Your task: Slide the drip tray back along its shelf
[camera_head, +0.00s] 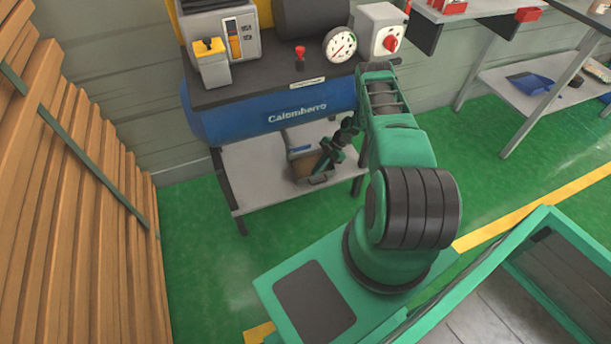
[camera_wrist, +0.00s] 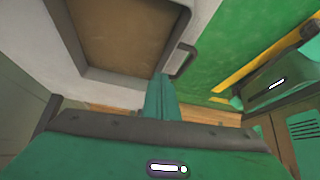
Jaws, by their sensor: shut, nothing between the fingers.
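My gripper (camera_head: 322,172) is at the tray's front right.
The blue tank (camera_head: 295,108) and the machine top (camera_head: 270,82) with a gauge (camera_head: 340,45) overhang the shelf. Wooden slats (camera_head: 80,190) stand at the left. A table (camera_head: 540,85) is at the right. Green floor (camera_head: 210,260) is clear in front of the shelf.

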